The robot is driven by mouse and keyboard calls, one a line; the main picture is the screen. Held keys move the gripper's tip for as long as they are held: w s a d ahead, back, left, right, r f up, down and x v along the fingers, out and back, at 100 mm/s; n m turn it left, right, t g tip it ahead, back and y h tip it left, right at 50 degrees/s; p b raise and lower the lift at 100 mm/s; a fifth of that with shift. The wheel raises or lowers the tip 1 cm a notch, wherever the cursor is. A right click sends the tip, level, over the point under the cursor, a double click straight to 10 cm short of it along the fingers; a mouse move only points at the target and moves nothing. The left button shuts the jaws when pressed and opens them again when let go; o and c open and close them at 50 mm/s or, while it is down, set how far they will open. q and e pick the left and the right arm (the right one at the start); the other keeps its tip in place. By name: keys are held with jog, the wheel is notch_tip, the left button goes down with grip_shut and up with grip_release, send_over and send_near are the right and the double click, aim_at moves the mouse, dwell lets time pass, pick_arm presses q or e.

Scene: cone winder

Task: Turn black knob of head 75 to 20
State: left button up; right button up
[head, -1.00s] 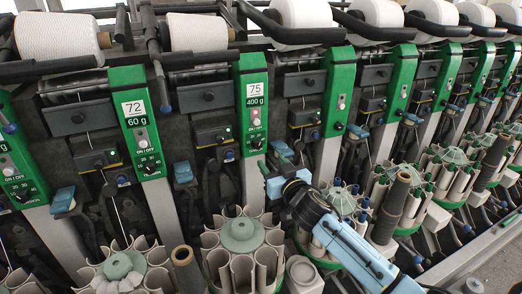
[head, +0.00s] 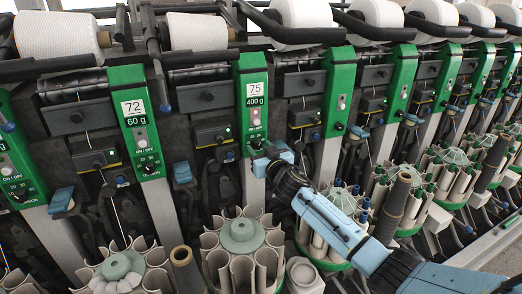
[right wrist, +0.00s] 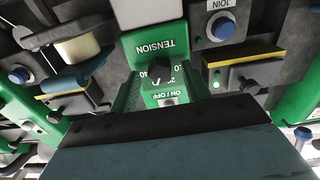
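The green panel of head 75 (head: 253,100), marked 75 and 400 g, stands near the middle of the head view. Its small black knob (head: 256,144) is low on the panel; in the right wrist view the knob (right wrist: 159,73) shows upside down between the TENSION and ON/OFF labels. Parts of the scale numbers show, but I cannot read where the knob points. My right gripper (head: 262,161) is just below the knob in the head view. I see no clear contact with the knob. My left gripper is out of view.
The panel of head 72 (head: 140,120) stands to the left, and more green panels run off to the right. A carousel of grey tubes (head: 242,235) stands below head 75. A blue lever (head: 183,172) sticks out left of the panel. White yarn cones line the top.

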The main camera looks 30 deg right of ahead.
jog(key=c, duration=0.9)
jog(key=shift+n, duration=0.3)
jog(key=n+p, duration=0.1)
jog(key=n, duration=0.3)
jog(key=shift+n, duration=2.6)
jog(key=o, duration=1)
